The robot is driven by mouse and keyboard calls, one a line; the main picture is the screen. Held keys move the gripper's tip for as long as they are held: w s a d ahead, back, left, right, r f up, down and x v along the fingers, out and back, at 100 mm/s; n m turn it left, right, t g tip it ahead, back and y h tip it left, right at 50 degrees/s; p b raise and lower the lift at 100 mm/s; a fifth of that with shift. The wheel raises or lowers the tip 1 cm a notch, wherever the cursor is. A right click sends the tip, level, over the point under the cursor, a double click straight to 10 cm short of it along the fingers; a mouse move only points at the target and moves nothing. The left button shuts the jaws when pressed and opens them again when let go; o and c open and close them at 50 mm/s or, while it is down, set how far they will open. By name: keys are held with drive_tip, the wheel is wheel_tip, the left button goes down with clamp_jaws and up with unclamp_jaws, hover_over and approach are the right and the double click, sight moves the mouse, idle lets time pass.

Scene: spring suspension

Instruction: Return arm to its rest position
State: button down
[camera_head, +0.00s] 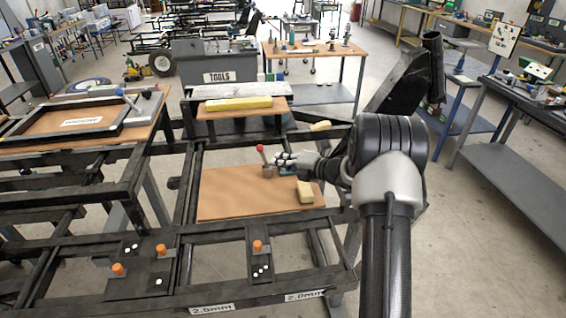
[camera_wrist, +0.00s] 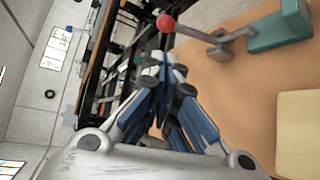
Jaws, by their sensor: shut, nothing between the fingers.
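My arm (camera_head: 388,170) reaches in from the right in the head view, and its far part points left over a wooden board (camera_head: 232,196). My gripper (camera_wrist: 172,68) is shut and empty in the wrist view, its blue-padded fingers meeting at the tips. In the head view my gripper (camera_head: 278,157) is small, beside a lever with a red ball knob (camera_head: 260,149). The red knob also shows in the wrist view (camera_wrist: 166,23), just beyond the fingertips; I cannot tell whether they touch. The lever's green base (camera_wrist: 280,28) sits on the board.
A pale yellow block (camera_head: 305,192) lies on the board's right side. A black metal frame (camera_head: 190,240) with orange-knobbed clamps (camera_head: 117,269) surrounds the board. A yellow bar (camera_head: 238,103) lies on a raised shelf behind. The floor (camera_head: 470,235) at right is clear.

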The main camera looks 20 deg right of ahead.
wheel_tip(320, 180, up, 16)
drive_tip(key=s+f+m+h, duration=0.1)
drive_tip(key=s+m+h, duration=0.1)
drive_tip(key=m+h, duration=0.6)
drive_tip(key=s+a+r+m+g+h, duration=0.1)
drive_tip(key=s+a+r+m, duration=0.1)
drive_tip(key=s+r+m, duration=0.35)
drive_tip(key=s+a+f+m+g, duration=0.2)
drive_tip(key=s+a+m, duration=0.2)
drive_tip(key=s, duration=0.8)
drive_tip(key=s+a+f+m+g+y, duration=0.1)
drive_tip(key=s+a, duration=0.5)
drive_tip(key=s, duration=0.6)
drive_tip(key=s+a+f+m+g+y, duration=0.1)
drive_tip(key=s+a+f+m+g, duration=0.3)
drive_tip(key=s+m, duration=0.4)
drive_tip(key=s+a, duration=0.1)
drive_tip(key=s, duration=0.3)
drive_tip(key=shift+s+a+g, duration=0.15)
drive_tip(key=shift+a+g, duration=0.15)
